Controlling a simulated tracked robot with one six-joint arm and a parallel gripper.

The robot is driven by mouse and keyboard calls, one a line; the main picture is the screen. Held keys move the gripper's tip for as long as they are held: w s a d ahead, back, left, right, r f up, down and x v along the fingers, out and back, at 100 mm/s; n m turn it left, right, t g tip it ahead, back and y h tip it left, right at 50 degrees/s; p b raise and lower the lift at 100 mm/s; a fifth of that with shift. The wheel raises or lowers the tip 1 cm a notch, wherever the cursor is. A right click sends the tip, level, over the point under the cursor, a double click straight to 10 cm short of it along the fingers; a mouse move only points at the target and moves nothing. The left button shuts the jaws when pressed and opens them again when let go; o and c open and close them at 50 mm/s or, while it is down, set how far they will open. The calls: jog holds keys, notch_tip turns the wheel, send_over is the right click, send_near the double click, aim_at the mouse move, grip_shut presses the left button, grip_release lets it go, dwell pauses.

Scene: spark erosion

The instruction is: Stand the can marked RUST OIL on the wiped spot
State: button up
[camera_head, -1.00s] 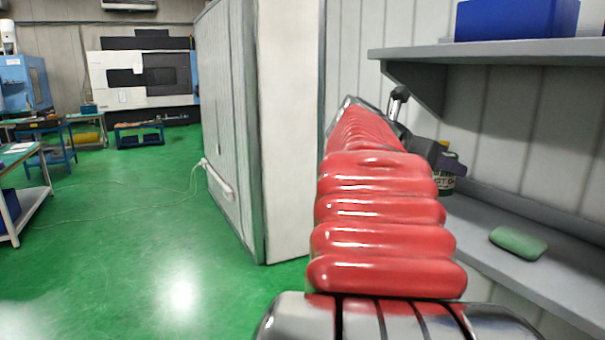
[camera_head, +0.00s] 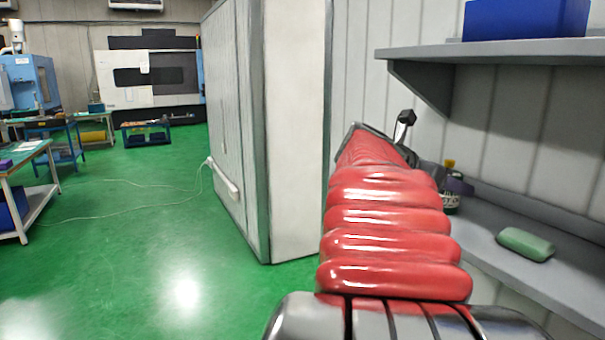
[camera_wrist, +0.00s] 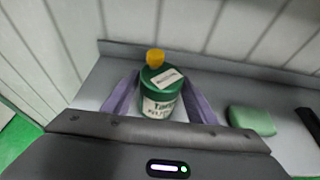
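A green can with a yellow cap and a pale label stands upright on or just above the lower shelf (camera_head: 490,236). The can (camera_wrist: 160,78) sits between the two purple fingers of my gripper (camera_wrist: 160,98) in the wrist view, and they appear closed against its sides. Its label is blurred and I cannot read RUST OIL on it. In the head view my red arm and gripper hide much of the can (camera_head: 450,202). The can's base is hidden, so I cannot tell whether it touches the shelf. I cannot make out a wiped spot.
A green rounded block (camera_head: 526,244) lies on the lower shelf, right of the can. A dark object (camera_wrist: 309,123) lies farther right. An upper shelf (camera_head: 490,49) with a blue box (camera_head: 525,18) overhangs. A tall pale cabinet (camera_head: 295,130) stands left of my arm.

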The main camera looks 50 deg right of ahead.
jog(key=shift+o, duration=1.2)
jog(key=shift+r, duration=0.15)
jog(key=v, duration=1.2)
jog(key=shift+w, duration=0.1)
